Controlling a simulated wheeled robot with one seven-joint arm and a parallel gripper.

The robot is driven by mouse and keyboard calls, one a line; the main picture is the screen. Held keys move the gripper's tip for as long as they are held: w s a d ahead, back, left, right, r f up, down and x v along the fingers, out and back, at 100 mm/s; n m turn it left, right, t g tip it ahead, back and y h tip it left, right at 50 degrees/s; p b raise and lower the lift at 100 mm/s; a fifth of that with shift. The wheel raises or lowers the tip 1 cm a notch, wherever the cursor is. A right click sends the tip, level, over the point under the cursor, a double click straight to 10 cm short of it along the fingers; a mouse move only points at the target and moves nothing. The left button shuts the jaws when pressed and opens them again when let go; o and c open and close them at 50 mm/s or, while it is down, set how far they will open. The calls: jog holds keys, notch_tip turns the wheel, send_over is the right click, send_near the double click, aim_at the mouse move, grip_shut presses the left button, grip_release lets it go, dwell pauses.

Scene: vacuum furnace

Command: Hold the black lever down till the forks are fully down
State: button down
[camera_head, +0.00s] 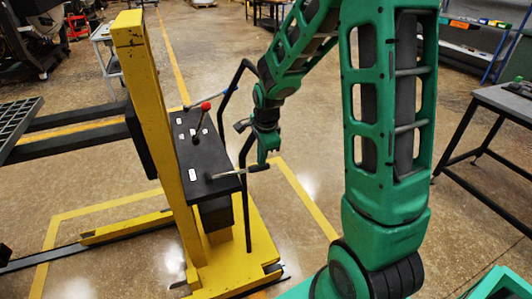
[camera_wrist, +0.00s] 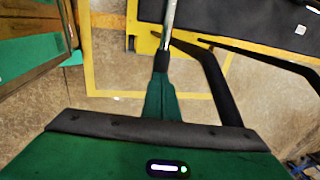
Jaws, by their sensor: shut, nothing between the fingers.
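The black lever (camera_head: 257,168) sticks out to the right from the front corner of the lifter's black control box, on a metal rod. In the wrist view its black grip (camera_wrist: 161,62) lies in line with the tips of my gripper (camera_wrist: 163,80). In the head view my gripper (camera_head: 264,158) points down, shut, right at the lever's grip end. It appears to touch the grip from above, but exact contact is hard to tell. The black forks (camera_head: 75,132) at the left are raised well above the floor and the yellow base legs (camera_head: 125,228).
A bent black handlebar (camera_head: 242,190) rises close beside my gripper. The yellow mast (camera_head: 150,110) stands left. A grey table (camera_head: 490,98) is at the right.

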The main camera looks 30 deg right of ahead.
jog(key=shift+s+d+f, duration=0.25)
jog(key=shift+s+f, duration=0.2)
dwell(1.0)
jog(key=shift+w+r, duration=0.2)
jog(key=shift+r, duration=0.15)
jog(key=v, duration=1.4)
jog(key=shift+w+d, duration=0.2)
jog(key=shift+w, duration=0.1)
jog(key=s+d+n+g, duration=0.1)
jog(key=s+d+n, duration=0.2)
jog(key=s, duration=1.1)
jog(key=s+d+f+n+g, duration=0.1)
jog(key=s+d+n, duration=0.2)
jog(key=s+n, duration=0.7)
jog(key=s, duration=0.3)
jog(key=shift+s+g, duration=0.3)
jog(key=shift+s, duration=0.1)
jog(key=shift+f, duration=0.1)
